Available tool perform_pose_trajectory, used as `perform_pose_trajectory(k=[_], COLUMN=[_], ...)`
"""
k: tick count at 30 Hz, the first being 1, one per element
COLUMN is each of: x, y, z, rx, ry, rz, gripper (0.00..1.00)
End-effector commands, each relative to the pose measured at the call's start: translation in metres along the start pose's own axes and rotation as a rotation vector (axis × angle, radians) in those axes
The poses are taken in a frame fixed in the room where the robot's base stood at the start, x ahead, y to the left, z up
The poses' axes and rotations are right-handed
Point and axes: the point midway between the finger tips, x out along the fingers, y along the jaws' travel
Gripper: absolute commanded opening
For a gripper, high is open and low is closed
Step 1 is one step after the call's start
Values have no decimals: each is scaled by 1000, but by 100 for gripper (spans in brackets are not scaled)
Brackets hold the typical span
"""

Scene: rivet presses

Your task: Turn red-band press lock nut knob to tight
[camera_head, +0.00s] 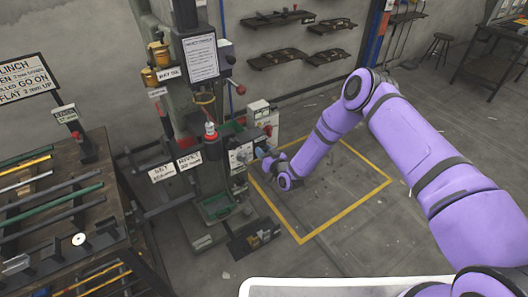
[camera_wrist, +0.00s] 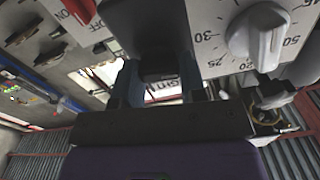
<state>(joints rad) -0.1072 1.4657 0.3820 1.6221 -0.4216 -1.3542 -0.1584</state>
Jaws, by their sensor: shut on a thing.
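The press (camera_head: 205,115) stands at centre left in the head view, with a pale control panel (camera_head: 240,155) on its front. My gripper (camera_head: 265,155) is at the right side of this panel. In the wrist view my gripper (camera_wrist: 158,76) is shut on a dark knob (camera_wrist: 157,62), with a blue-grey finger on each side. I take it for the lock nut knob; its pointer and the full label under it are hidden.
A grey dial knob (camera_wrist: 263,36) with a number scale sits right of my gripper, and a red knob (camera_wrist: 77,8) at upper left. A rack of rods (camera_head: 60,205) stands left of the press. Floor inside the yellow outline (camera_head: 345,212) is clear.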

Motion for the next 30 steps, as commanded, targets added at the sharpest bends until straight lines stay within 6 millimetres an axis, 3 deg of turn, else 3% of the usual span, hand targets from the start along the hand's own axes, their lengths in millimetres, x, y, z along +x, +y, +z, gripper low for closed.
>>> perform_pose_trajectory(k=[30], x=[-1], y=[5], z=[3], rx=[943], ry=[0], rz=[2], gripper=[15])
